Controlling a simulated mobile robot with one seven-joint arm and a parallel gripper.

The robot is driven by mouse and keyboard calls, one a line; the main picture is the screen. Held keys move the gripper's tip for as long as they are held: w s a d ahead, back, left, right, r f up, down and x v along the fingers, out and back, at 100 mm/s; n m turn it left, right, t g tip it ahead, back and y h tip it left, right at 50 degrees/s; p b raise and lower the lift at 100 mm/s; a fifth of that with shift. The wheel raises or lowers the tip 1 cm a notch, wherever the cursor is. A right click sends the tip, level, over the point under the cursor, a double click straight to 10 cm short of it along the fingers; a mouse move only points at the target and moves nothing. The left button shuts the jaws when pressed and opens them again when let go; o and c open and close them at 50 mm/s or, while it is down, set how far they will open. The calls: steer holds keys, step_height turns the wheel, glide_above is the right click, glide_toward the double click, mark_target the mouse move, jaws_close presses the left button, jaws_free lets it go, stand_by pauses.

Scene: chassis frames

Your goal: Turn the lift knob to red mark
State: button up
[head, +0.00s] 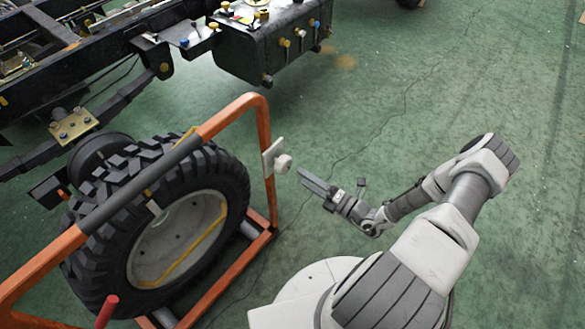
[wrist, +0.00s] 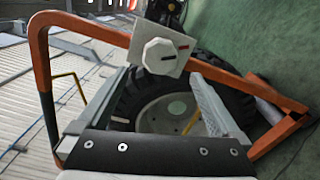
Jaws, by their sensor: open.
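The lift knob (head: 283,164) is a pale, many-sided knob on a light plate (head: 271,152) fixed to an upright of the orange frame. In the wrist view the knob (wrist: 159,55) sits at the upper middle. A small red mark (wrist: 184,47) is on the plate to its right, and a dark bar lies at the knob's right edge, short of the red mark in direction. My gripper (head: 304,180) is open and empty, just right of the knob and apart from it. In the wrist view its two fingers stand apart below the knob.
The orange frame (head: 263,130) holds a large black tyre (head: 235,180) left of my arm. A dark vehicle chassis (head: 240,55) with coloured knobs stands behind. Green floor (head: 440,90) is clear at the right.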

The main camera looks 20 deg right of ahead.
steer(key=v, duration=0.8)
steer(key=shift+s+d+p, duration=0.25)
steer(key=shift+s+p, duration=0.05)
steer(key=shift+p, duration=0.05)
